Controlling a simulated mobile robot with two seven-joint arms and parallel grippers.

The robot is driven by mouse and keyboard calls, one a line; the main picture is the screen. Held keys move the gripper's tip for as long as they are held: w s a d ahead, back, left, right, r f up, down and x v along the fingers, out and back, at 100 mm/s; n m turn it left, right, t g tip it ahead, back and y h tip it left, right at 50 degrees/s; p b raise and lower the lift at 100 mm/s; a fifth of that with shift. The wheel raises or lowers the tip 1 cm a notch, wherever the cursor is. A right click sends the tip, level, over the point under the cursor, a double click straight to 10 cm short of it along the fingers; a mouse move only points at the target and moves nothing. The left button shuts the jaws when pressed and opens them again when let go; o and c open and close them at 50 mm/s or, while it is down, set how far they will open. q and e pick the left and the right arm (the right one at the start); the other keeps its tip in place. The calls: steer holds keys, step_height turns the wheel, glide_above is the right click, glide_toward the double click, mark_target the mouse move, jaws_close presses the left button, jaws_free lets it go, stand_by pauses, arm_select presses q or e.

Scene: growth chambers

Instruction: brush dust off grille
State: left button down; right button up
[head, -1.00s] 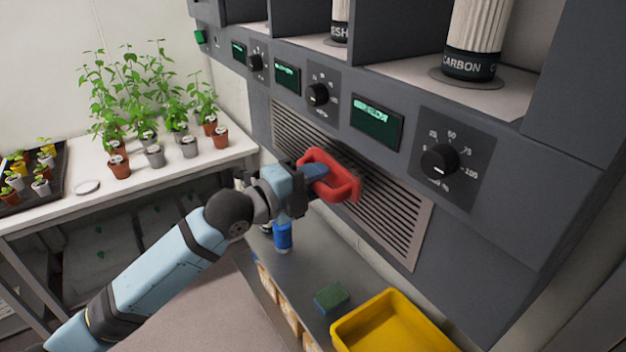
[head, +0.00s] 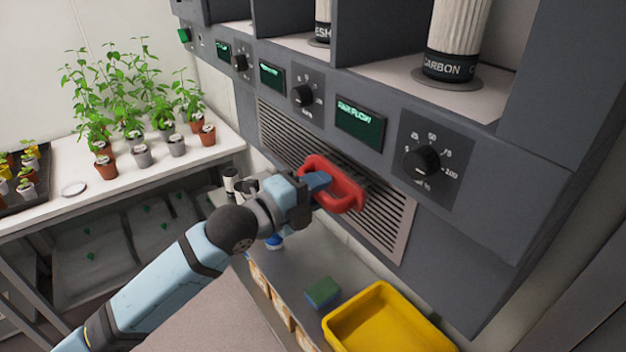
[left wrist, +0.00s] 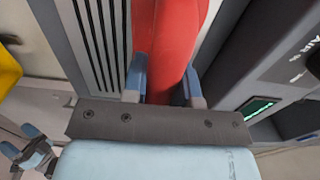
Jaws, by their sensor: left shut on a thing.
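The grille (head: 385,222) is a slatted vent in a pale frame on the front of the dark grey cabinet. My left gripper (head: 318,184) is shut on the handle of a red brush (head: 345,190), which is held at the grille, over its middle part. In the left wrist view the red brush (left wrist: 172,45) lies between the two blue fingers, and the grille (left wrist: 98,40) shows beside it. The brush's far side is hidden, so I cannot tell whether it touches the slats. No dust can be made out. My right gripper is not seen in the head view.
Below the grille, a shelf holds a yellow bin (head: 385,325), a green and blue sponge (head: 322,292) and a blue-based bottle partly behind my arm. Knobs and displays sit above the grille. A white bench (head: 150,175) with potted plants stands at left.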

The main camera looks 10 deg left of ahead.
mark_target(305, 173)
arm_select(q)
steer(key=w+a, duration=0.2)
steer(key=w, duration=0.1)
steer(key=shift+a+r, duration=0.1)
steer(key=shift+a, duration=0.25)
steer(key=shift+a, duration=0.1)
stand_by(0.3)
steer(key=shift+s+a, duration=0.4)
steer(key=shift+s, duration=0.05)
steer(key=shift+v, duration=2.15)
steer(key=shift+s, duration=0.1)
steer(key=v, duration=0.3)
